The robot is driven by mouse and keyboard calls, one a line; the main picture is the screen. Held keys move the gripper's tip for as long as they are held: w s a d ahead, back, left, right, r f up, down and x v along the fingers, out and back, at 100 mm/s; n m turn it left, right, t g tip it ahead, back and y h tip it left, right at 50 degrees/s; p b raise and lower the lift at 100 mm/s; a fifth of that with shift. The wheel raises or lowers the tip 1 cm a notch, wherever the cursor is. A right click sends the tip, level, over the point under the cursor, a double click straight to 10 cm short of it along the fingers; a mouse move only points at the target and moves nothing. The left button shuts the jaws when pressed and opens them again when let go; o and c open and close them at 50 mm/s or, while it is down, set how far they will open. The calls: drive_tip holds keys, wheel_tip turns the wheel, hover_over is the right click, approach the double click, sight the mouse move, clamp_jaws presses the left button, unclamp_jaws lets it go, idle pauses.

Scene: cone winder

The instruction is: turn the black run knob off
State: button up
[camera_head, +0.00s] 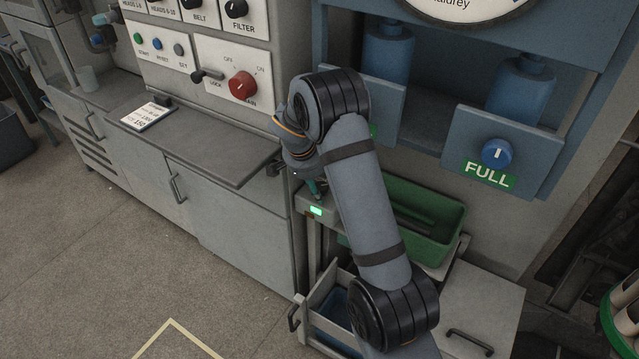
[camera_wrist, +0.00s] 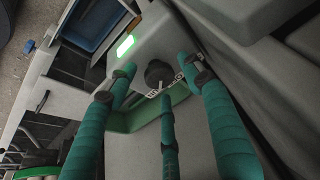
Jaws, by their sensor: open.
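A round black knob (camera_wrist: 158,73) sits on a small pale grey box (camera_wrist: 150,48) in the wrist view, with a partly covered label below it. A lit green indicator (camera_wrist: 125,45) is on the same box; it also shows in the head view (camera_head: 316,210). My gripper (camera_wrist: 160,66) has its teal fingers spread, with tips on either side of the knob and one below it. I cannot tell whether they touch it. In the head view the fingers (camera_head: 315,187) point down at the box, and the knob is hidden behind my arm.
A green bin (camera_head: 425,215) stands right of the box, with an open drawer (camera_head: 320,325) below. A grey cabinet with a ledge (camera_head: 220,150) is at left. A panel with black knobs and a red knob (camera_head: 242,85) rises behind. A blue knob (camera_head: 497,152) is at right.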

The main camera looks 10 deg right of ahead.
drive_tip(key=shift+c, duration=0.6)
drive_tip(key=c, duration=1)
drive_tip(key=shift+n+b, duration=0.4)
drive_tip(key=shift+b, duration=0.05)
drive_tip(key=shift+d+n+t+y+b, duration=0.1)
drive_tip(key=shift+n+t+y+b, duration=0.2)
drive_tip(key=shift+n+b, duration=0.5)
drive_tip(key=shift+d+r+n+t+y, duration=0.15)
drive_tip(key=shift+n+y, duration=0.2)
drive_tip(key=shift+n, duration=0.5)
drive_tip(key=shift+n+t+y, duration=0.15)
drive_tip(key=shift+n+y, duration=0.2)
drive_tip(key=shift+n, duration=0.5)
drive_tip(key=shift+w, duration=0.1)
drive_tip(key=o, duration=1.1)
